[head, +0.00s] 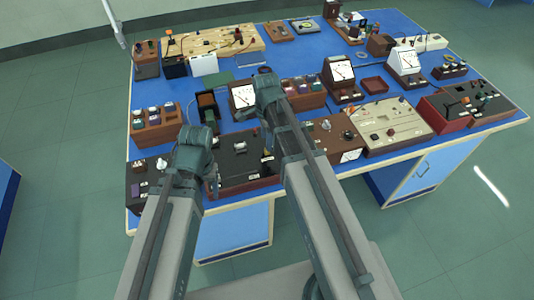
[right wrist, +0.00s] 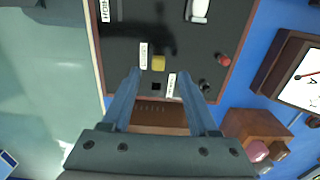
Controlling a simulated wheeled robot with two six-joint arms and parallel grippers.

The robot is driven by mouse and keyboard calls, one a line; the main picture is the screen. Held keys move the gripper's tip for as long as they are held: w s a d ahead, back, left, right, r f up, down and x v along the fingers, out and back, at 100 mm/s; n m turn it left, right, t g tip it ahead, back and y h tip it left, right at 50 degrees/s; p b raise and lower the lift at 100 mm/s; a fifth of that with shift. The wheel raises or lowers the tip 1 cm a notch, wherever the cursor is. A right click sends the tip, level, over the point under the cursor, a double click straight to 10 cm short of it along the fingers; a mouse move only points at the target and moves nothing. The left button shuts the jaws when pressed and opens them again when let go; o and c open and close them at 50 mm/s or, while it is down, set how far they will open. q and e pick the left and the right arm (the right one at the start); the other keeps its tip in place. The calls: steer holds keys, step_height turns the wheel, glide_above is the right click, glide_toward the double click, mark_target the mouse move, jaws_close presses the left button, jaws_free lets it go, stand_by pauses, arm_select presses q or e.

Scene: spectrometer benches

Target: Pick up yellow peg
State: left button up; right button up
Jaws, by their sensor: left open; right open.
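The yellow peg (right wrist: 158,63) shows in the right wrist view as a small yellow block on a black panel (right wrist: 125,30). A white label lies on its left and a dark square hole (right wrist: 156,87) lies just below it in the picture. My right gripper (right wrist: 161,72) is open, with its two fingers on either side of the peg's line and nothing held. In the head view my right gripper (head: 262,138) is over the black-topped box (head: 240,172), and I cannot make out the peg there clearly. My left gripper (head: 212,184) is open at that box's left end.
A red knob (right wrist: 224,60), a black knob (right wrist: 204,86) and a white cylinder (right wrist: 198,10) stand on the same panel. A white-faced meter (right wrist: 300,80) stands to the right. The blue table (head: 225,75) is crowded with instruments.

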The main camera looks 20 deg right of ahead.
mark_target(267, 153)
arm_select(q)
step_height(267, 153, down, 5)
steer(key=b, duration=0.4)
arm_select(e)
step_height(267, 153, down, 5)
steer(key=shift+s+r, duration=0.1)
arm_select(q)
steer(key=shift+r, duration=0.1)
arm_select(e)
jaws_close()
